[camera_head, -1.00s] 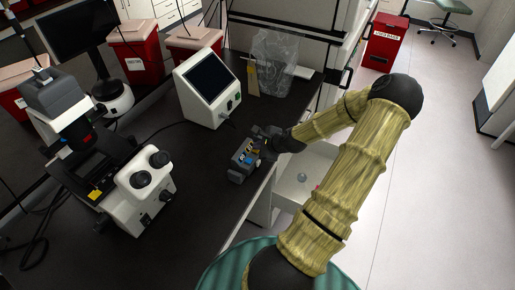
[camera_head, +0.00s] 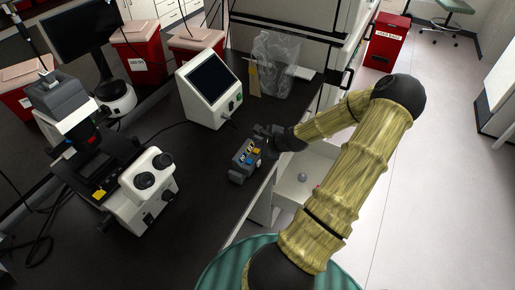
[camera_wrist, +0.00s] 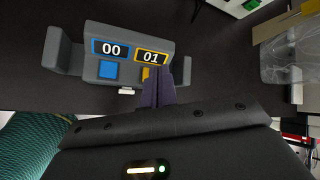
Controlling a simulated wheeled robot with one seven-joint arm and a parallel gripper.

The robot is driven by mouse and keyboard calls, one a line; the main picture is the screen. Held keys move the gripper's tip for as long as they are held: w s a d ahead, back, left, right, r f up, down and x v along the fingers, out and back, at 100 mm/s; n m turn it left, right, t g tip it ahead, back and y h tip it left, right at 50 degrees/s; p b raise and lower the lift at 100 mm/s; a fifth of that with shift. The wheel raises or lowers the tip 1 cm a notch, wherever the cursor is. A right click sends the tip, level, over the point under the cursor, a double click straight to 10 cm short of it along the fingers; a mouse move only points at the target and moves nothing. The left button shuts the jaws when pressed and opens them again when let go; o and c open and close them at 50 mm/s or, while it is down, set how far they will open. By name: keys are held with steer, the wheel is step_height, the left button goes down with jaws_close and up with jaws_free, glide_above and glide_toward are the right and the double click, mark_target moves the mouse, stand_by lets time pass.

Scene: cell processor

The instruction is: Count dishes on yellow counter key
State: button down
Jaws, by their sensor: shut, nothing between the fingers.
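The grey counter (camera_head: 243,161) stands near the right edge of the black bench; the wrist view also shows its housing (camera_wrist: 130,55). Its blue-framed display (camera_wrist: 111,49) reads 00 above a blue key (camera_wrist: 108,70). Its yellow-framed display (camera_wrist: 151,57) reads 01 above the yellow key (camera_wrist: 146,73). My gripper (camera_head: 262,139) is at the counter's yellow side. Its dark fingers (camera_wrist: 161,74) are together and empty, and partly cover the yellow key in the wrist view. I cannot tell whether they touch it. I cannot make out any dish clearly.
A white device with a dark screen (camera_head: 208,79) stands behind the counter. A white microscope (camera_head: 139,187) stands to the left. A clear bag (camera_head: 275,62) is at the back right. An open white drawer (camera_head: 289,190) lies below my forearm.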

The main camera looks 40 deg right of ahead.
step_height(320, 180, up, 5)
steer(key=p, duration=0.4)
steer(key=shift+p, duration=0.4)
stand_by(0.4)
